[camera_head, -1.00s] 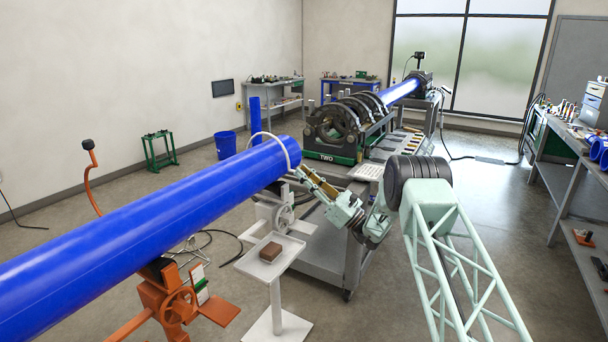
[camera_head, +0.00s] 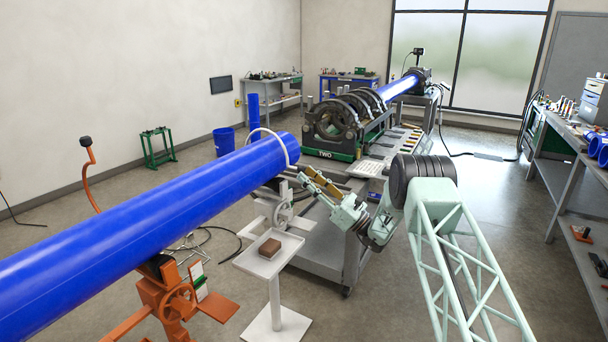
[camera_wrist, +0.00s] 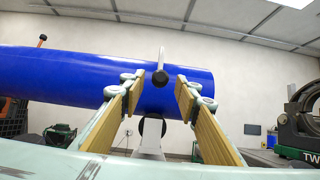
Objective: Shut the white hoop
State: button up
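The white hoop (camera_head: 268,131) arches over the blue pipe (camera_head: 165,208) close to its right end. In the wrist view the hoop (camera_wrist: 162,56) shows edge-on, with a black knob (camera_wrist: 160,77) at its lower visible end, in front of the pipe (camera_wrist: 60,75). A gap shows between the knob and the white stand (camera_wrist: 151,140) below. The hoop's far side is hidden behind the pipe. My gripper (camera_head: 308,179) is beside the pipe end. Its tan-padded fingers (camera_wrist: 160,92) are spread to either side of the knob, empty; I see no contact.
The white pipe stand (camera_head: 275,310) has a small tray (camera_head: 252,263) with a brown block (camera_head: 270,248). An orange stand (camera_head: 165,300) supports the pipe farther left. The fusion machine (camera_head: 340,125) on its grey cart (camera_head: 318,257) stands just behind my gripper.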

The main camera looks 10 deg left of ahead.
jog(key=v, duration=0.9)
dwell(0.3)
